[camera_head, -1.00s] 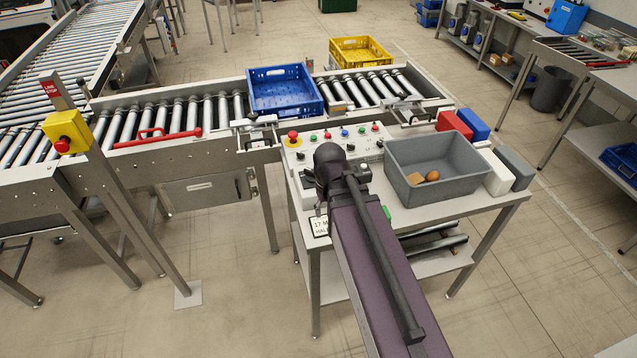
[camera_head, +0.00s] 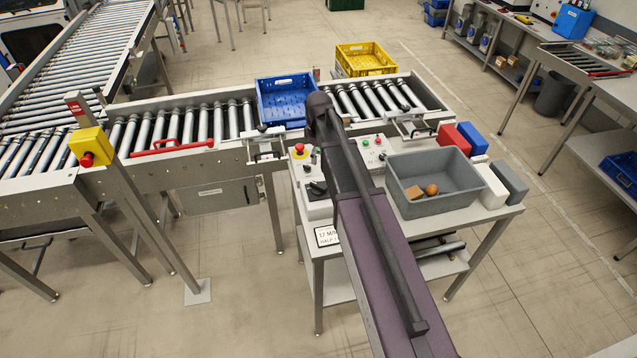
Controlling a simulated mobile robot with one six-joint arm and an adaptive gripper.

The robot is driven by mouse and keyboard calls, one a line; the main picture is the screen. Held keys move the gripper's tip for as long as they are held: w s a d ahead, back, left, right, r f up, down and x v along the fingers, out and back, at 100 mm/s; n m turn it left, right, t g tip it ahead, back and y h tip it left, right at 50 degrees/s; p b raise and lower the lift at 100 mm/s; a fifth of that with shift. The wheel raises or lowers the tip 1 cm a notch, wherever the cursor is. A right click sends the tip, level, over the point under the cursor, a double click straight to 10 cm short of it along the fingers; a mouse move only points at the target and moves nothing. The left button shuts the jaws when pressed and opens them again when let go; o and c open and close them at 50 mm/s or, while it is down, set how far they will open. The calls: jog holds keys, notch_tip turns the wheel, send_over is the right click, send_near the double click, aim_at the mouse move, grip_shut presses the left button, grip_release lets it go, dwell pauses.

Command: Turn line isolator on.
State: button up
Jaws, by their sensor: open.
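My arm reaches over the control console (camera_head: 372,152), and its dark far end stands above the console's back edge, near the blue crate. My gripper cannot be made out; the arm hides that area. A black rotary handle (camera_head: 317,188) on a pale grey box sits at the console's left front, just left of my arm; it looks like the line isolator, but its label is not readable. Its exact turn position is too small to tell. A red mushroom button on yellow (camera_head: 299,149) is behind it. My arm covers the middle of the button panel.
A grey bin (camera_head: 440,205) with a brown block and an orange ball stands right of my arm. Red (camera_head: 453,137) and blue blocks are behind it. The roller conveyor carries a blue crate (camera_head: 285,112). A yellow stop box (camera_head: 88,147) is on a post at left.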

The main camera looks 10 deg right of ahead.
aim_at(319, 185)
jog(key=shift+f, duration=0.2)
notch_tip(319, 185, down, 13)
jog(key=b, duration=1.3)
jog(key=shift+f+b, duration=0.2)
jog(key=shift+b, duration=0.15)
dwell(0.3)
grip_shut()
